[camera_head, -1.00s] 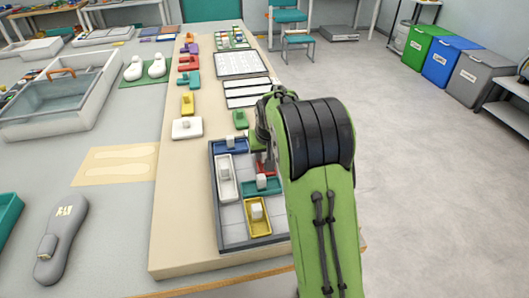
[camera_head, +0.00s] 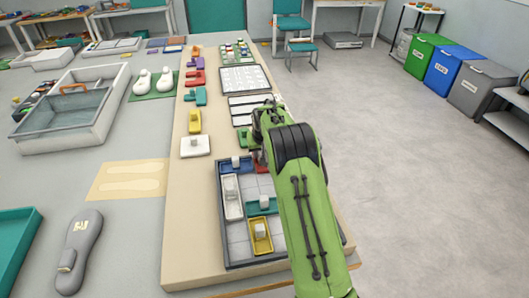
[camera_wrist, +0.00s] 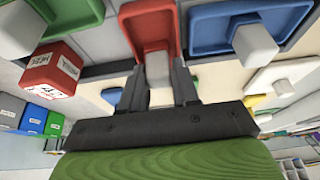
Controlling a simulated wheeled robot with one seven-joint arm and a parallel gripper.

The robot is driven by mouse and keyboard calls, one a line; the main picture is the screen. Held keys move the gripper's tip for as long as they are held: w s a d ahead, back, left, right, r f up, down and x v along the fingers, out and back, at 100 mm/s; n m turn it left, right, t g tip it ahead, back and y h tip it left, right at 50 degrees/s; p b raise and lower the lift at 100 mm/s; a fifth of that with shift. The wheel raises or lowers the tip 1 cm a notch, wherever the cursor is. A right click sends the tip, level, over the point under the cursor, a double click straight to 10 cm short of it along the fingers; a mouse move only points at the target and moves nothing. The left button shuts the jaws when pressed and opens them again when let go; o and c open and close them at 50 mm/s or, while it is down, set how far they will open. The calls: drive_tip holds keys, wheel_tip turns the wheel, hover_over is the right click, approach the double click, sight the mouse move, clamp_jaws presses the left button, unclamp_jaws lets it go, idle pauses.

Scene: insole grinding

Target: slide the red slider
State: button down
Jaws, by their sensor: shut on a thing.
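The puzzle tray (camera_head: 222,236) has a dark rim and lies on the tan board. My gripper (camera_wrist: 158,85) is shut on the pale knob of the red slider (camera_wrist: 150,22), with one finger on each side of the knob. In the head view my green arm covers most of the red slider, near the tray's far edge. The blue slider (camera_head: 236,164) is left of it, at the far left corner. The white slider (camera_head: 231,197) stands along the left wall. The green slider (camera_head: 262,206) and the yellow slider (camera_head: 260,237) lie nearer, mid-tray.
Bare grey tray floor (camera_head: 265,184) shows between the red and green slider places. A white block with a knob (camera_head: 195,146) and several coloured pieces (camera_head: 195,120) stand on the board to the far left. A grey insole-shaped thing (camera_head: 80,245) lies on the table.

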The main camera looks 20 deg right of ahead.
drive_tip(key=shift+w+d+r+p, duration=0.1)
drive_tip(key=shift+w+p, duration=0.15)
drive_tip(key=shift+w, duration=0.2)
drive_tip(key=shift+w+d+r+p, duration=0.1)
drive_tip(key=shift+w+p, duration=0.15)
drive_tip(key=shift+w, duration=0.2)
drive_tip(key=c, duration=1.2)
unclamp_jaws()
drive_tip(key=shift+o, duration=1.4)
drive_tip(key=shift+w+f, duration=0.15)
drive_tip(key=p+v, duration=0.1)
drive_tip(key=v, duration=1.5)
drive_tip(key=shift+f, duration=0.1)
